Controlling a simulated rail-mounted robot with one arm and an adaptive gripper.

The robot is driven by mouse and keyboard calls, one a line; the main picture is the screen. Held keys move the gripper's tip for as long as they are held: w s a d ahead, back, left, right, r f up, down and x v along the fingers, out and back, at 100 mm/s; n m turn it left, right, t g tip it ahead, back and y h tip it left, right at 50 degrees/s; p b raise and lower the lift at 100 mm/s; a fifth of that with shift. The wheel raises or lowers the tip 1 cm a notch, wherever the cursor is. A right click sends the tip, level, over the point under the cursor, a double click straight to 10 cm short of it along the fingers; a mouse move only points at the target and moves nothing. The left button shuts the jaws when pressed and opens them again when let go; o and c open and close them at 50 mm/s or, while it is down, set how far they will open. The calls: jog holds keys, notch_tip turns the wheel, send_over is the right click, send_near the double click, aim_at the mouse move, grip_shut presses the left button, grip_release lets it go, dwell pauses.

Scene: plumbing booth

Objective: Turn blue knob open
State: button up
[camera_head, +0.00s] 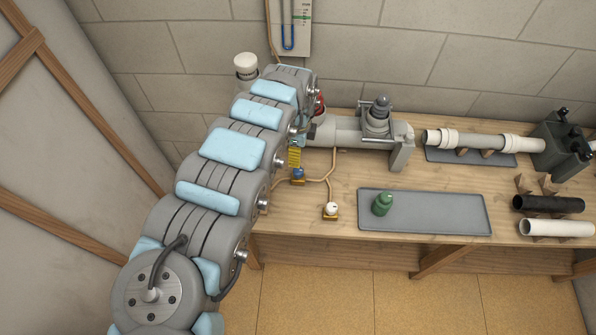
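A small blue knob (298,174) sits on a yellow-edged base on the wooden bench, just right of my arm. How far the blue knob is turned is too small to tell. My arm reaches up from the lower left and bends over near the wall, above and behind the blue knob.
A grey pipe with a valve (377,115) lies along the back of the bench, with a red part (320,106) beside my arm. White pipes (480,139) and a dark vise (562,143) stand at right.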

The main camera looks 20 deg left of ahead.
aim_at(298, 170)
jog(key=shift+f+b, duration=0.8)
jog(key=shift+f, duration=4.75)
jog(key=shift+s, duration=0.1)
grip_shut()
